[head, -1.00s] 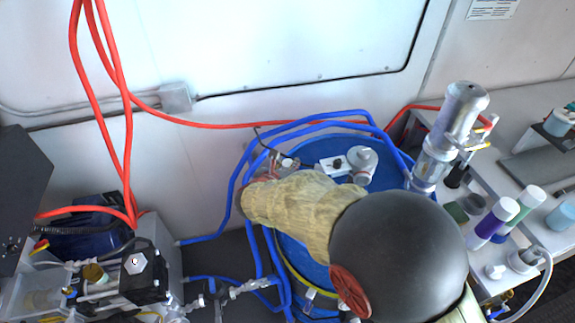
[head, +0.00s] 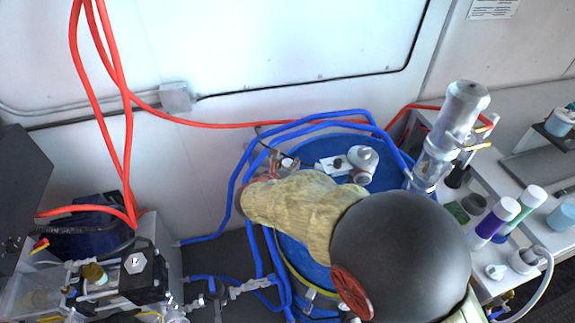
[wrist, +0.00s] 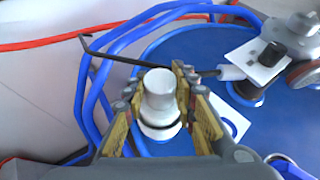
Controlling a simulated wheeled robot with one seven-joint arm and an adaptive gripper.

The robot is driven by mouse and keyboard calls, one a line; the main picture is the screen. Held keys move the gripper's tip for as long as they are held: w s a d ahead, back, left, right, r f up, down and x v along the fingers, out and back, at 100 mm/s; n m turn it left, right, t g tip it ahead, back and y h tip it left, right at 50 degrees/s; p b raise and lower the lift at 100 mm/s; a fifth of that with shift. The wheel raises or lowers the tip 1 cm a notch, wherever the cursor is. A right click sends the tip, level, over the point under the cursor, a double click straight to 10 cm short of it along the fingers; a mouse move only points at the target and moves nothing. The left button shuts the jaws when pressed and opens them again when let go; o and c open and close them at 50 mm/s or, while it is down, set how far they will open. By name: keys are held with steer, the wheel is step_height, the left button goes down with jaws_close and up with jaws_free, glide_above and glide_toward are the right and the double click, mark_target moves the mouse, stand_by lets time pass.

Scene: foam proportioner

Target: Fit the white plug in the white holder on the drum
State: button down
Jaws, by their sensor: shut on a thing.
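My gripper (wrist: 155,108) is shut on the white plug (wrist: 160,90), a stepped white cylinder with a dark ring around its lower part. The plug stands between the yellowish finger pads in the wrist view. In the head view only a small white bit of it (head: 287,162) shows beyond my arm. The blue drum (wrist: 190,62) lies beneath and beyond the gripper. A white square piece with a round opening (wrist: 232,122), perhaps the holder, lies on the drum just right of the fingers, partly hidden by them. I cannot tell whether the plug touches anything below.
A white plate with a black square (wrist: 258,62) and a grey fitting (wrist: 300,35) stand on the drum to the right. A thin dark rod (wrist: 120,58) passes behind the plug. Blue hoses (head: 248,170) loop around the drum's left and back. A bench with bottles (head: 495,220) is at right.

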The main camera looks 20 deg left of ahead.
steer(key=shift+f+b, duration=0.5)
steer(key=shift+f, duration=0.05)
steer(key=c, duration=1.7)
jaws_free()
steer(key=p+v, duration=0.4)
steer(key=v, duration=0.7)
